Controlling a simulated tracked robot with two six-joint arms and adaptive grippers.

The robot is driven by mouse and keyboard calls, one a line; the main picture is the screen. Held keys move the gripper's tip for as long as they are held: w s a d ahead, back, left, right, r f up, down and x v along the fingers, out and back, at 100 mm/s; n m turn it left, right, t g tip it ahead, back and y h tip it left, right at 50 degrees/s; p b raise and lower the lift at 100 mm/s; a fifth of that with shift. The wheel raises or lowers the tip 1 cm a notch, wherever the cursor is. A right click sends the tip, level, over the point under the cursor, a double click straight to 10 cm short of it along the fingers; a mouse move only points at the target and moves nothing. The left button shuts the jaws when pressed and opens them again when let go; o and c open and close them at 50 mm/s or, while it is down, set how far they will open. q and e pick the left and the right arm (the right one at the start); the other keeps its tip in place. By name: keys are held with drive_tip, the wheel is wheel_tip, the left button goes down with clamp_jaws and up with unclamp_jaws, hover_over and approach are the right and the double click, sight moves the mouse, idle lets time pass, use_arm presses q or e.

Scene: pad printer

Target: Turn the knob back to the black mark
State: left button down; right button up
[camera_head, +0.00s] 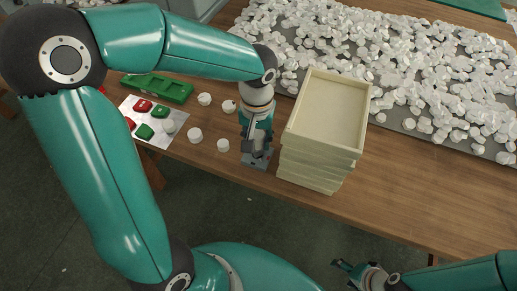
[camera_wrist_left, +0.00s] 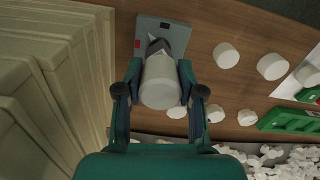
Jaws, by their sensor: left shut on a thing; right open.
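The grey control box (camera_head: 254,161) sits at the table's front edge, left of the stacked trays. My right gripper (camera_head: 345,268) is open and empty, off the table's front.
A stack of cream trays (camera_head: 322,130) stands close to the right of my left gripper. Several white caps (camera_head: 195,135) lie to the left, near a white sheet (camera_head: 140,110) with red and green pieces. A green tool (camera_head: 158,88) lies behind. White parts cover the back right.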

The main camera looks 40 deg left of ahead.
use_arm(q)
drive_tip(key=m, duration=0.2)
drive_tip(key=m+p, duration=0.1)
drive_tip(key=m, duration=0.1)
drive_tip(key=shift+w+a+r, duration=0.1)
drive_tip(key=shift+w+r, duration=0.1)
drive_tip(key=m+p, duration=0.1)
drive_tip(key=m, duration=0.3)
drive_tip(key=c, duration=0.6)
unclamp_jaws()
drive_tip(key=shift+f+m, duration=0.25)
drive_tip(key=shift+m, duration=0.05)
drive_tip(key=shift+c, duration=0.2)
